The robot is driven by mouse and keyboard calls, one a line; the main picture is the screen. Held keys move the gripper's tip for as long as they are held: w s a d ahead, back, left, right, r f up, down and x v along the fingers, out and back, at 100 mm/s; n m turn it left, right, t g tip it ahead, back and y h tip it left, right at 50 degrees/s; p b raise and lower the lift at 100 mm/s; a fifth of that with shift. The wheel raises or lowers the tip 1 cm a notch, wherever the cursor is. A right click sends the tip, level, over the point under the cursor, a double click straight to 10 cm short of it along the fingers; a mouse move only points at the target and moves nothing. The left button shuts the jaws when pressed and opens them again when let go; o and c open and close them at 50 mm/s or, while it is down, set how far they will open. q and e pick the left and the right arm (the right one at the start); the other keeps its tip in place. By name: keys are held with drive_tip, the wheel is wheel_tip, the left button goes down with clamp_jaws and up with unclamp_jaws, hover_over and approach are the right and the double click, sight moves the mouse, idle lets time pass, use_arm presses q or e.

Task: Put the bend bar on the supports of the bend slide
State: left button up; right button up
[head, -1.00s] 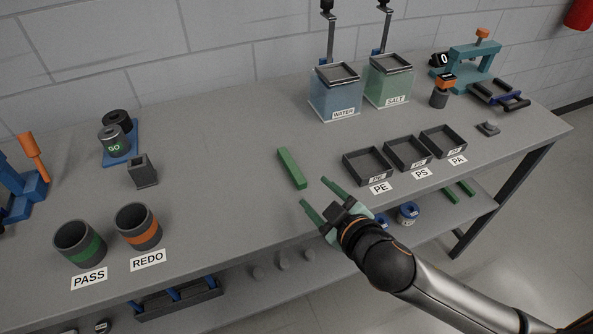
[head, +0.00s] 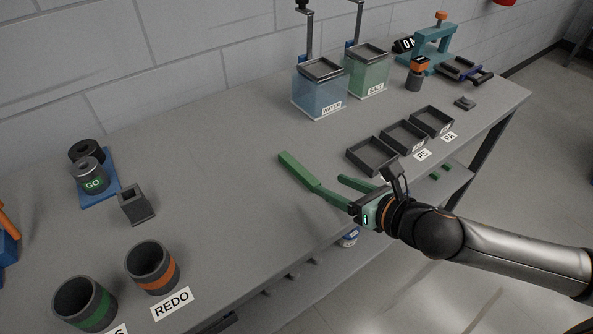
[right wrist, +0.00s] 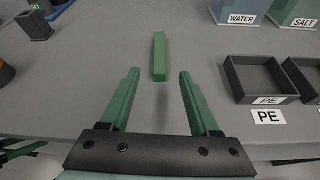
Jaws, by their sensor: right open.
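The green bar, which I take as the bend bar (head: 296,168), lies flat on the grey bench. It also shows in the right wrist view (right wrist: 159,52), straight ahead, its near end about level with the fingertips. My right gripper (head: 329,184) is open and empty, its two green fingers spread at the bar's near end. In the right wrist view its jaws (right wrist: 159,74) line up with the bar, with a gap on each side. My left gripper is out of view.
Three dark trays, one at the front (head: 370,156), stand right of the bar. Behind are the WATER tank (head: 319,92) and SALT tank (head: 367,75). The REDO cup (head: 151,266) is at front left.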

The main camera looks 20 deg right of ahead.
sight(299, 167)
drive_tip(key=shift+n, duration=0.6)
drive_tip(key=shift+w+f, duration=0.1)
drive_tip(key=shift+w, duration=0.25)
drive_tip(key=x, duration=0.6)
drive_tip(key=shift+w+a+f, duration=0.1)
drive_tip(key=shift+w+a, duration=0.05)
drive_tip(key=shift+x, duration=2.65)
drive_tip(key=shift+a+r, duration=0.1)
drive_tip(key=shift+r, duration=0.15)
drive_tip(key=shift+c, duration=0.3)
clamp_jaws()
